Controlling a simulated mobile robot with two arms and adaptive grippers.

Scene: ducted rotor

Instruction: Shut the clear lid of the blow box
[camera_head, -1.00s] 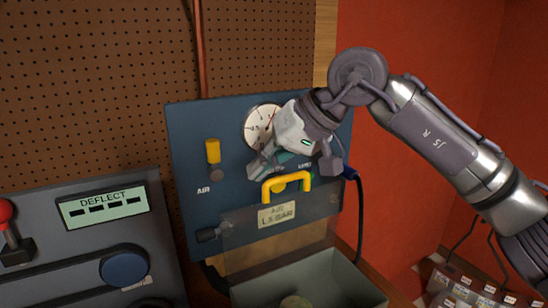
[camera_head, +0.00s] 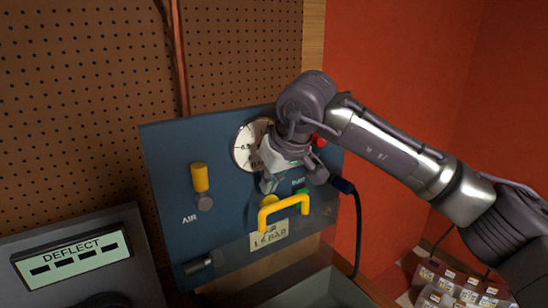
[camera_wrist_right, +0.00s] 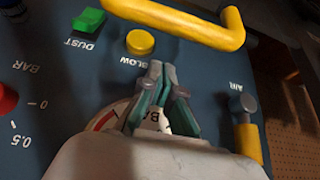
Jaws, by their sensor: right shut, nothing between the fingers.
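The clear lid (camera_head: 232,256) of the blow box stands raised in front of the blue panel, with its yellow handle (camera_head: 284,210) at the top. The handle also crosses the top of the right wrist view (camera_wrist_right: 185,20). The grey open box (camera_head: 322,292) is below, cut off by the picture edge. My right gripper (camera_head: 276,184) is just above the handle, close to the panel and gauge, and holds nothing. In the right wrist view its fingertips (camera_wrist_right: 156,72) are together, pointing toward the yellow BLOW button (camera_wrist_right: 140,42) and apart from the handle. My left gripper is out of view.
The blue panel (camera_head: 165,165) carries a round gauge (camera_head: 243,150), a yellow AIR valve (camera_head: 200,178) and a green DUST button (camera_wrist_right: 88,20). A black cable (camera_head: 358,225) hangs at its right. A DEFLECT display (camera_head: 72,260) is at left, small trays (camera_head: 455,285) at lower right.

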